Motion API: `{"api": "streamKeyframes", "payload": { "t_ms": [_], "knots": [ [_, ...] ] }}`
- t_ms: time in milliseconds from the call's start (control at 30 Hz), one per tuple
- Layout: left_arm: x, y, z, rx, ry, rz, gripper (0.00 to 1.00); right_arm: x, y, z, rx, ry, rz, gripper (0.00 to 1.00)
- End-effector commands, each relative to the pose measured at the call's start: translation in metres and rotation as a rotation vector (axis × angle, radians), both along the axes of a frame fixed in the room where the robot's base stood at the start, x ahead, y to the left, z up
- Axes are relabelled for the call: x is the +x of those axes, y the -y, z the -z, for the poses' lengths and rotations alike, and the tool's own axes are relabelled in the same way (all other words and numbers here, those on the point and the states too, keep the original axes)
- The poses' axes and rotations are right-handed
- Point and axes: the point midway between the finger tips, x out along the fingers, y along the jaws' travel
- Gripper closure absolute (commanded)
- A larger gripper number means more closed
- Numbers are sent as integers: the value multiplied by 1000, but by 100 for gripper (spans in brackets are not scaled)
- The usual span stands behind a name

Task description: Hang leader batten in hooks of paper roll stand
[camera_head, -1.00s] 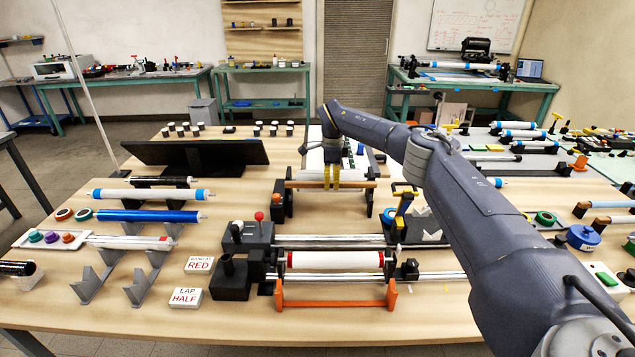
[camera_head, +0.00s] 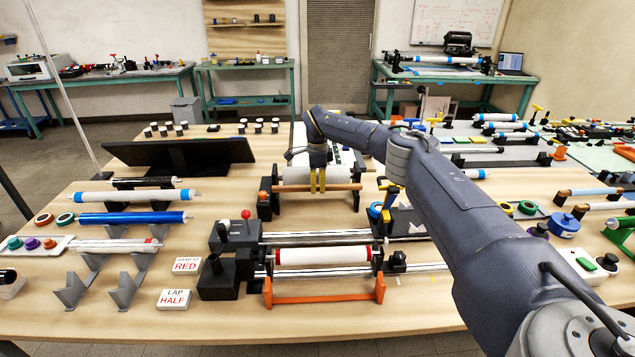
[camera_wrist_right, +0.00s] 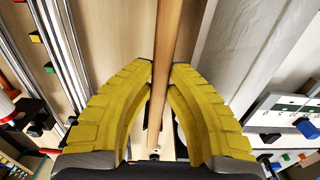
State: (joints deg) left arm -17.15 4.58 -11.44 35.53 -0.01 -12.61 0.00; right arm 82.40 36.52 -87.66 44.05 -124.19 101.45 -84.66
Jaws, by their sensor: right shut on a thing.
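The leader batten (camera_head: 341,187) is a wooden rod lying crosswise at the front of the paper roll stand. My right gripper (camera_head: 317,188) has yellow fingers shut around the batten near its middle. In the right wrist view the batten (camera_wrist_right: 177,45) runs between the two yellow fingers (camera_wrist_right: 160,75). The paper roll stand has black end supports (camera_head: 265,198), with the white paper roll (camera_head: 296,175) just behind the batten. The batten's ends lie close to the supports. The hooks are too small to make out, so I cannot tell whether the batten rests in them. My left gripper is out of view.
In front stands a white roll with red ends (camera_head: 322,256) over metal rails and an orange frame (camera_head: 322,299). A black panel (camera_head: 180,152) stands behind left. Blue and white rolls (camera_head: 133,217) lie at left. A blue-and-yellow tool (camera_head: 386,208) stands right of the stand.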

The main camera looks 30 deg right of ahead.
Motion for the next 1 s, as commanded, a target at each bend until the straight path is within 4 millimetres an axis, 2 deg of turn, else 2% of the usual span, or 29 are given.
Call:
{"api": "streamKeyframes", "payload": {
  "t_ms": [1000],
  "knots": [
    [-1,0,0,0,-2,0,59,0,0,12,1,0,0,100]
  ]
}}
